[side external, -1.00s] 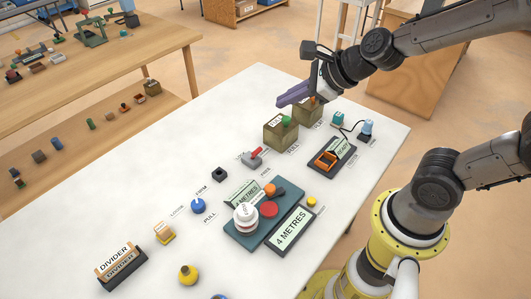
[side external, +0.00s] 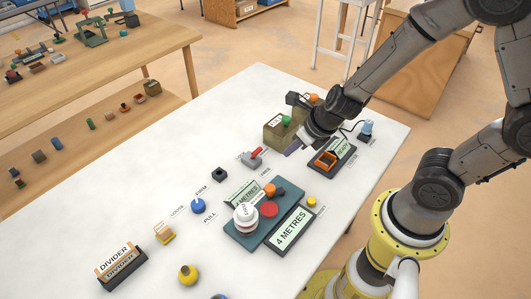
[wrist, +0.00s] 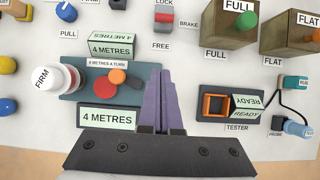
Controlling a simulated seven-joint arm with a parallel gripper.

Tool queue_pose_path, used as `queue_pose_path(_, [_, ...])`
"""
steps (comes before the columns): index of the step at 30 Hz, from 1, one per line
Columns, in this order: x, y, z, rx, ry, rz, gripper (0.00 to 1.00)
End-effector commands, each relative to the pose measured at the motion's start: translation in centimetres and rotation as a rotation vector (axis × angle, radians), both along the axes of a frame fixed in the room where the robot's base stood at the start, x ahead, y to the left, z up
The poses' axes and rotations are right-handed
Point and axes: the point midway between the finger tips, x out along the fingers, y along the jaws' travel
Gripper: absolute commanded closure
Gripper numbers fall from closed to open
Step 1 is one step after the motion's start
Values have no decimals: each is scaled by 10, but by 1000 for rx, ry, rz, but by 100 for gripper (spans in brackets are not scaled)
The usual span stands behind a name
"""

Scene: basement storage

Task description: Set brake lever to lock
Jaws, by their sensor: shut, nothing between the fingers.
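The brake lever (side external: 254,154) is a small grey unit with a red handle on the white table in the side view. In the wrist view the brake lever (wrist: 163,22) is at the top edge, between a LOCK label above and a FREE label below, with BRAKE to its right. Its exact setting is hard to tell. My gripper (side external: 289,151) has purple fingers, pressed together and empty, to the right of the lever and apart from it. In the wrist view my gripper (wrist: 160,74) points up the picture, below the lever.
Olive boxes labelled FULL (wrist: 229,25) and FLAT (wrist: 295,35) stand right of the lever. The tester (wrist: 218,105) with an orange frame lies to the right of the fingers. A teal-based unit (wrist: 75,88) with a white knob and 4 METRES signs lies left.

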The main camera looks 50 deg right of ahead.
Motion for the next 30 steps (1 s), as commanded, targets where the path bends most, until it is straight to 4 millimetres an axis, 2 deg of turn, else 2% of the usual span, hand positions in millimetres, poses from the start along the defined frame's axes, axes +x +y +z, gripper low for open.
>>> queue_pose_path(8, [10,0,-18,0,0,-1,100])
queue_pose_path(30, [48,0,-88,0,1,0,100])
